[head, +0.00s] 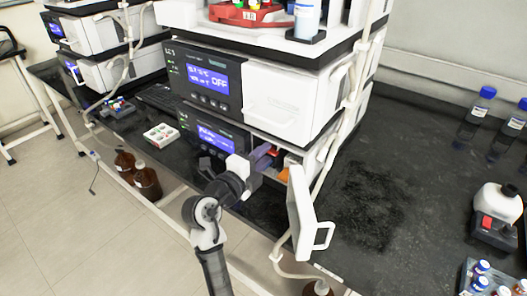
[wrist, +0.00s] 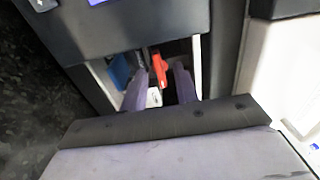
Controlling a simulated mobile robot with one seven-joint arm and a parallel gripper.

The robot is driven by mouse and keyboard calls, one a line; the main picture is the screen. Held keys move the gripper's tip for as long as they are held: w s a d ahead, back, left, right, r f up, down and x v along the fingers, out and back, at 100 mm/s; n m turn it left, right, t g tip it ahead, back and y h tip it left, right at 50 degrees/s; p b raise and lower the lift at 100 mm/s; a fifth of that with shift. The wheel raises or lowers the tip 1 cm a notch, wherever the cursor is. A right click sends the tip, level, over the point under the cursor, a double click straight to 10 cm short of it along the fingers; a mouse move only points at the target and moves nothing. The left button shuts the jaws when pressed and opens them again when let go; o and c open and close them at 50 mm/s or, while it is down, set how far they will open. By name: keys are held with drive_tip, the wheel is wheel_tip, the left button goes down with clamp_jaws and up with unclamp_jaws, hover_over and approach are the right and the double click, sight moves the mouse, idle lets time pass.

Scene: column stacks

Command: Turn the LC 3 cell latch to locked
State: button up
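The red latch lever (wrist: 158,70) shows in the wrist view inside an open compartment of the instrument stack, beside a blue part (wrist: 121,71). My gripper (wrist: 163,75) reaches into this compartment with its two purple-grey fingers apart, one on each side of the lever. I cannot tell whether either finger touches it. In the head view my gripper (head: 270,158) is at the compartment opening, with a bit of red near its fingertips and an orange part (head: 285,174) to the right. The latch's full shape and any lock marks are hidden or too small to read.
The compartment's white door (head: 300,212) stands swung open just right of my gripper. Tubing (head: 335,140) runs down the stack's right side. A small white tray (head: 161,136) and brown bottles (head: 147,182) are to the left.

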drive_tip(key=shift+w+d, duration=0.2)
drive_tip(key=shift+w, duration=0.05)
clamp_jaws()
